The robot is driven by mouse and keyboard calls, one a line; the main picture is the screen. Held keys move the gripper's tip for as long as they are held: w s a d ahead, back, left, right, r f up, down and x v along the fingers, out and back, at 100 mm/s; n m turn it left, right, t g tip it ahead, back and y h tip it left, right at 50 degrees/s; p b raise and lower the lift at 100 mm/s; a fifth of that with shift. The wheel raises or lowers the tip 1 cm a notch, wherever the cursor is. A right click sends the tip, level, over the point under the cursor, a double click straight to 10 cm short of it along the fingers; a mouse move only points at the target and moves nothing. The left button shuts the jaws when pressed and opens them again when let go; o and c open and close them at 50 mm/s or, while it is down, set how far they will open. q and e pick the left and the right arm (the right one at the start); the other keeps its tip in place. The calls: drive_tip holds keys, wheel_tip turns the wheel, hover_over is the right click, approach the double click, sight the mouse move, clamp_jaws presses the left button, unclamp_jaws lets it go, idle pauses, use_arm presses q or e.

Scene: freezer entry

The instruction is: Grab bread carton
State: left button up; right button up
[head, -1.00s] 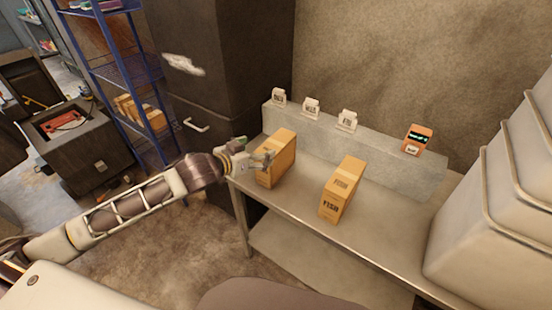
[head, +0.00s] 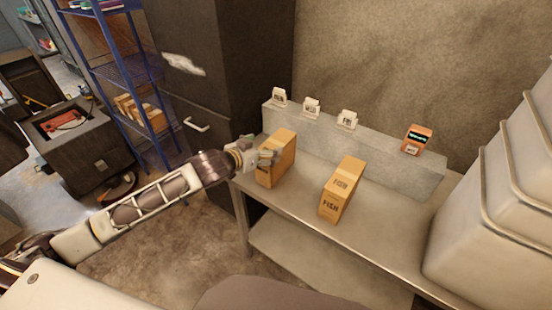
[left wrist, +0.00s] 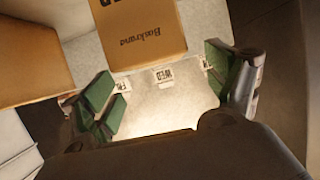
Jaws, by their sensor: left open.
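Two tan cartons stand upright on the metal table. The right one (head: 342,190) is lettered FISH. The left carton (head: 279,160) has no readable label in the head view, so I cannot confirm it is bread. My left gripper (head: 267,157) is at the left carton's near left side and overlaps it in the picture; contact is unclear. In the left wrist view the gripper (left wrist: 158,78) has its green-padded fingers spread apart with nothing between them. A carton (left wrist: 142,40) with partly cut-off print lies just beyond the fingertips. My right gripper is out of view.
A grey ledge (head: 390,165) behind the cartons carries small white label tags and an orange device (head: 417,140). Pale stacked bins (head: 490,230) fill the right side. A dark cabinet (head: 215,80) stands close behind my left gripper.

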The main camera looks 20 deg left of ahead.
sight(274, 145)
use_arm(q)
drive_tip(key=shift+r+p+x, duration=0.2)
drive_tip(key=shift+p+x, duration=0.15)
drive_tip(key=shift+x, duration=2.3)
drive_tip(key=shift+d, duration=0.15)
drive_tip(key=shift+s+f, duration=0.1)
drive_tip(key=shift+s, duration=0.05)
clamp_jaws()
